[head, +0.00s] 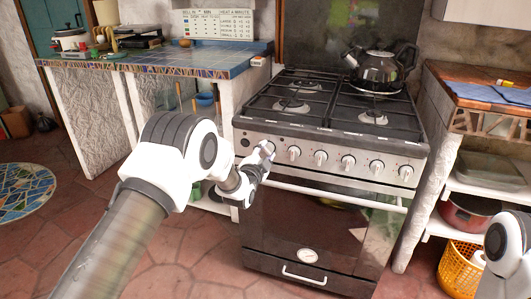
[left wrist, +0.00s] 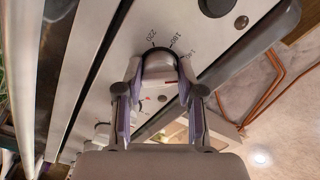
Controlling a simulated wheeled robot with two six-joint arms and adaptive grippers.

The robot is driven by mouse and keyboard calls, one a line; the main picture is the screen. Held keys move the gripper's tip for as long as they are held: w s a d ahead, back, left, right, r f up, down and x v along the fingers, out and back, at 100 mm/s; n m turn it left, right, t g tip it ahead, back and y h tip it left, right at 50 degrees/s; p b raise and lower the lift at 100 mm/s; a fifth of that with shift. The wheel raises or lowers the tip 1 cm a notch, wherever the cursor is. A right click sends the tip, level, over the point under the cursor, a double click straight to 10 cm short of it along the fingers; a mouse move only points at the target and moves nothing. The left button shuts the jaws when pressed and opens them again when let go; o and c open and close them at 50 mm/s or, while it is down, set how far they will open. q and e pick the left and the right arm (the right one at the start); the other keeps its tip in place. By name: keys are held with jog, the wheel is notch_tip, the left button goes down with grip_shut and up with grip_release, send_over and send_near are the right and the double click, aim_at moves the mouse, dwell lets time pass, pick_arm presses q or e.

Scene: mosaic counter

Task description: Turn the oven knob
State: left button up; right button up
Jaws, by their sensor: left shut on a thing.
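The oven (head: 325,215) has a silver front panel with a row of several light knobs. My left gripper (head: 264,156) is at the left end of this row and covers most of the knob there. In the left wrist view, the two fingers of the left gripper (left wrist: 159,84) are shut on the oven knob (left wrist: 158,62), one on each side. Printed numbers, 220, 180 and 140, show on the panel around this knob. Another knob (head: 294,153) stands just right of the gripper. My right arm shows only partly at the right edge, and its gripper is not in view.
A dark kettle (head: 379,68) stands on the back right of the cooktop (head: 325,108). An oven door handle (head: 345,197) runs below the knobs. A blue-tiled counter (head: 190,60) is at left. An orange basket (head: 459,268) is on the floor at right.

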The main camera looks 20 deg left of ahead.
pick_arm(q)
jog(key=m, duration=0.4)
jog(key=shift+m, duration=2.2)
jog(key=o, duration=1.1)
jog(key=shift+o, duration=0.2)
jog(key=s, duration=1.2)
jog(key=shift+a, duration=0.2)
